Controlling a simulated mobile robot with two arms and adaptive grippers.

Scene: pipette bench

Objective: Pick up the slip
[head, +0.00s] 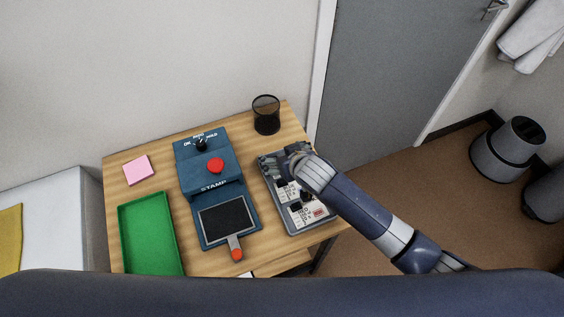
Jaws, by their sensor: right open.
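I cannot tell for certain which thing is the slip. A small white piece, perhaps paper (246,273), shows at the table's front edge, mostly hidden by my own body. My right gripper (272,164) is open over the far end of a grey panel (297,232) with white labelled faces and dark knobs. The gripper and wrist hide part of this panel, and I cannot tell whether they touch it. My left gripper is not in view.
A blue stamp machine (190,178) with a red button and a dark plate stands mid-table. A green tray (153,235) is at left, empty. A pink note pad (139,170) and a black mesh cup (266,115) stand behind.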

